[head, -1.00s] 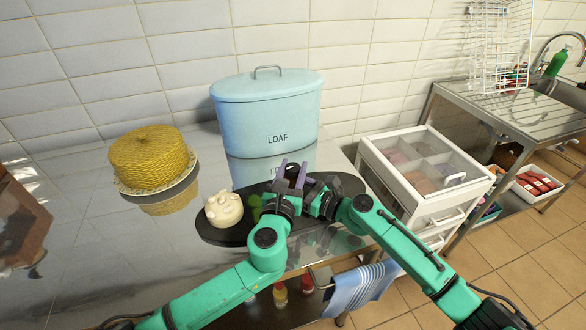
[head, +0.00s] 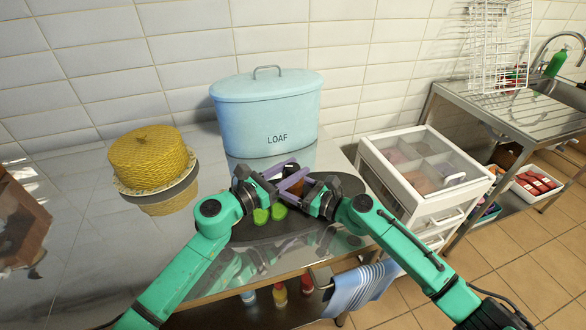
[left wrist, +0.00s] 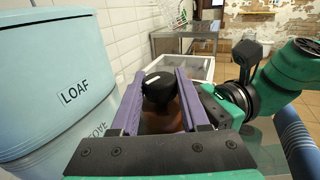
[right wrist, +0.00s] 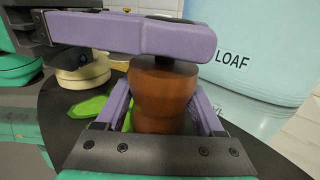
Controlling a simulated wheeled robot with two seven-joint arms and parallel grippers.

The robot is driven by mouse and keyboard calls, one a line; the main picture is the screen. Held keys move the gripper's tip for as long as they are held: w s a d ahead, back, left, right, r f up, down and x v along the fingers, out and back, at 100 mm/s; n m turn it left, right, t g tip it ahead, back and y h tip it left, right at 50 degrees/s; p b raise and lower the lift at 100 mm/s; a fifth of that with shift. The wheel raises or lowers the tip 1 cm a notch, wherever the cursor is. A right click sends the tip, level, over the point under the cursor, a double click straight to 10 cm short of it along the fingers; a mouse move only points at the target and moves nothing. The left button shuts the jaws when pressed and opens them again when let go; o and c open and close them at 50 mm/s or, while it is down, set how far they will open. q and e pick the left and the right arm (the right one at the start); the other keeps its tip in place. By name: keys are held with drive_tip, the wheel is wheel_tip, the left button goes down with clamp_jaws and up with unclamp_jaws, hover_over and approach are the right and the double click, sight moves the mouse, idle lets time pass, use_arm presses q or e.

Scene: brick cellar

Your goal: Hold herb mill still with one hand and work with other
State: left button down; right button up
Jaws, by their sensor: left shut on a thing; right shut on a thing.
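The herb mill has a brown wooden body (right wrist: 163,92) and a black top (left wrist: 159,86), and stands upright on a dark board (head: 270,230). It shows small and partly covered in the head view (head: 296,184). My right gripper (right wrist: 160,98) is shut on the brown body from the near right side. My left gripper (left wrist: 160,78) comes in from the left, higher up, and is shut around the mill's black upper part. Its purple finger crosses the mill's upper end in the right wrist view. The mill's foot is hidden.
A blue LOAF bin (head: 267,108) stands close behind. Green flat pieces (head: 270,214) lie on the board. A yellow cake-like thing (head: 150,158) is left, a white drawer unit (head: 425,175) right.

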idle(0.4)
use_arm(q)
drive_tip(key=shift+c, duration=1.9)
unclamp_jaws()
drive_tip(key=shift+a, duration=0.1)
drive_tip(key=v, duration=1.2)
